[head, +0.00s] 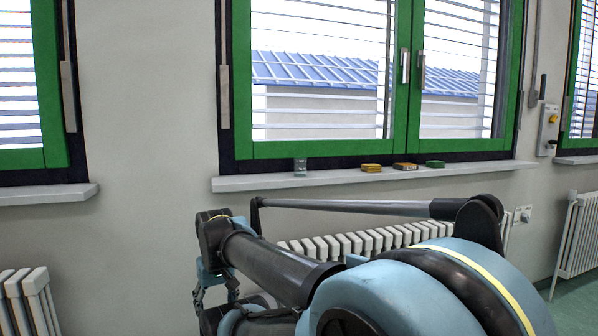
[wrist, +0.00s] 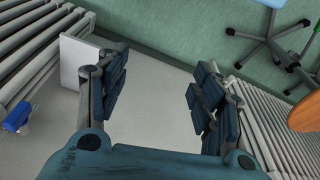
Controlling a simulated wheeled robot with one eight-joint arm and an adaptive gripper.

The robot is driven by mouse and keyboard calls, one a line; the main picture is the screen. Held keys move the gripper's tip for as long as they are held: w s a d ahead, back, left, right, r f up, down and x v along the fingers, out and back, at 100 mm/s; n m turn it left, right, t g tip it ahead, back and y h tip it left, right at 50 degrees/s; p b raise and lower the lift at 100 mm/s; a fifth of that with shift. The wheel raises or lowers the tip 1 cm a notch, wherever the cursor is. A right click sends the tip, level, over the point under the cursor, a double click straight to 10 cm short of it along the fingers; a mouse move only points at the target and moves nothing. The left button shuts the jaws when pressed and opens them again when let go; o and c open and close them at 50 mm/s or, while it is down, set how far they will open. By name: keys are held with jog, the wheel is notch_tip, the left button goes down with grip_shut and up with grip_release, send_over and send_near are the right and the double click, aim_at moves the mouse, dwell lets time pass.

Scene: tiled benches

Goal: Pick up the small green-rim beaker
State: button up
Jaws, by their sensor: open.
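A small clear beaker with a greenish rim (head: 300,167) stands upright on the white window sill (head: 240,184), towards its left part, in the head view. My gripper (wrist: 158,95) is open and empty in the wrist view, its two blue-grey fingers wide apart. In the head view my arm is folded in front of the radiator, below the sill, and the gripper hangs at the lower left, partly out of frame. The beaker is not in the wrist view.
Three small boxes stand right of the beaker on the sill: a yellow one (head: 371,168), an orange-brown one (head: 405,166) and a green one (head: 435,164). The green-framed window (head: 310,148) is close behind. A white radiator (head: 375,240) is below.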

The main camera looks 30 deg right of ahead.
jog(key=w+d+r+m+y, duration=0.1)
jog(key=w+d+r+m, duration=0.4)
jog(key=r, duration=0.4)
jog(key=w+d+r+m, duration=0.4)
jog(key=w+r+m, duration=0.1)
jog(key=r, duration=0.4)
jog(key=w+d+r+m+y, duration=0.1)
jog(key=w+d+r+m, duration=0.45)
jog(key=r, duration=0.35)
jog(key=d+r+m+t, duration=0.1)
jog(key=d+r+m, duration=0.45)
jog(key=d, duration=0.45)
jog(key=d+r+m+t+y, duration=0.1)
jog(key=d+r+m, duration=0.3)
jog(key=d+r, duration=0.45)
jog(key=d+r+m+t, duration=0.1)
jog(key=d+r+m, duration=0.3)
jog(key=d, duration=0.8)
send_near(300, 165)
jog(key=w+f, duration=0.4)
jog(key=shift+f, duration=0.4)
jog(key=shift+x, duration=2.6)
jog(key=shift+w+d, duration=0.1)
jog(key=shift+w, duration=0.05)
jog(key=c, duration=1.2)
